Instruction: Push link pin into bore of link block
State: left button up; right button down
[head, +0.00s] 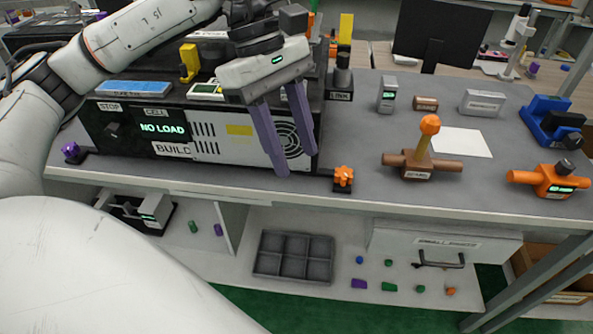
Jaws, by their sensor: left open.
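A dark block (340,95) with a label that seems to read "LINK" stands at the right end of the black test unit, behind my left gripper. A dark grey round knob or pin head (343,59) sits on top of it; I cannot tell whether this is the link pin or how deep it sits. The bore is not visible. My left gripper (294,160) is open and empty, its two purple fingers pointing down in front of the unit's fan grille, left of the block. My right gripper is not in view.
The black unit (130,127) reading "NO LOAD" fills the left of the bench. An orange knob (343,178) sits at the front edge. A brown fixture with an orange-topped lever (425,150), an orange valve (555,180) and a blue fixture (550,120) stand right.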

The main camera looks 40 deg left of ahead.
pick_arm(q)
jog(key=shift+s+d+f+m+g+b, duration=0.1)
jog(key=shift+d+f+m+g+b, duration=0.25)
jog(key=shift+f+m, duration=0.5)
jog(key=shift+s+d+f+m+g+b, duration=0.1)
jog(key=shift+d+f+m+g, duration=0.15)
jog(key=shift+d+f+m, duration=0.4)
jog(key=shift+a, duration=0.15)
